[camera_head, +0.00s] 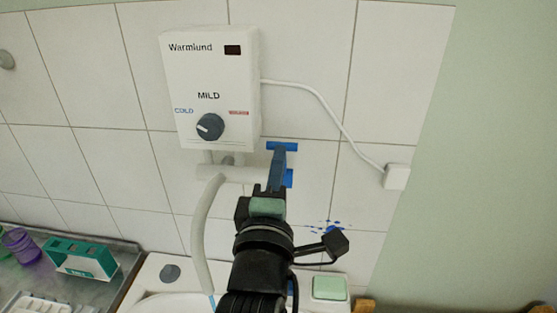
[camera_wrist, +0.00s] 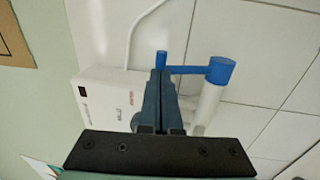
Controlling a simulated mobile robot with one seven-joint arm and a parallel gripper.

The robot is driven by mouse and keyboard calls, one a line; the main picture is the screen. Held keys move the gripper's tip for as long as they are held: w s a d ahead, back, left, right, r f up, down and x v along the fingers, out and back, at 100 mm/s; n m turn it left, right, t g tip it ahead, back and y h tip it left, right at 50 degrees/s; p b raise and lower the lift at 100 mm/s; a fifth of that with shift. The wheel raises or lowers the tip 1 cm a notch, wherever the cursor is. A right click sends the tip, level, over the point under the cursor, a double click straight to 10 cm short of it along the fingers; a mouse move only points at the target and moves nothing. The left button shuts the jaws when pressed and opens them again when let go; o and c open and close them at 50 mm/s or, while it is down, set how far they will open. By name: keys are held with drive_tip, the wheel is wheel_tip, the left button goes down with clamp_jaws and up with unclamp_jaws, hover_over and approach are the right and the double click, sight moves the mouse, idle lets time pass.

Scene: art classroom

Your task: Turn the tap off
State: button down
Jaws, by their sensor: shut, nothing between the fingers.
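The tap is a white pipe (camera_head: 228,173) below a white water heater (camera_head: 205,60), with a curved spout (camera_head: 205,225) hanging down over a basin. A thin blue streak shows below the spout's end. The blue tap handle (camera_head: 288,147) shows beyond my fingertips in the head view; another blue part shows to their right, lower down. In the wrist view the blue handle (camera_wrist: 192,70) runs from a round hub at the right to an end by my fingertips. My gripper (camera_head: 279,150) is shut and empty, close against the handle; contact is unclear. It also shows in the wrist view (camera_wrist: 160,73).
A cable runs from the heater to a wall box (camera_head: 396,177) at the right. A white basin (camera_head: 150,303) lies below, with a green sponge-like block (camera_head: 329,288) on its right. A teal rack (camera_head: 83,259) and purple cup (camera_head: 20,244) stand at the left.

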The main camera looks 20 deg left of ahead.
drive_tip(key=shift+r, duration=0.1)
drive_tip(key=w+r+g+p, duration=0.1)
drive_tip(key=p, duration=0.5)
drive_tip(key=w+a+r+g+h+p, duration=0.1)
drive_tip(key=w+g+p, duration=0.1)
drive_tip(key=p, duration=0.3)
drive_tip(key=shift+r+g+p, duration=0.1)
drive_tip(key=shift+g+p, duration=0.2)
drive_tip(key=shift+p, duration=0.1)
drive_tip(key=shift+w+f, duration=0.15)
drive_tip(key=shift+f, duration=0.05)
drive_tip(key=shift+p, duration=0.3)
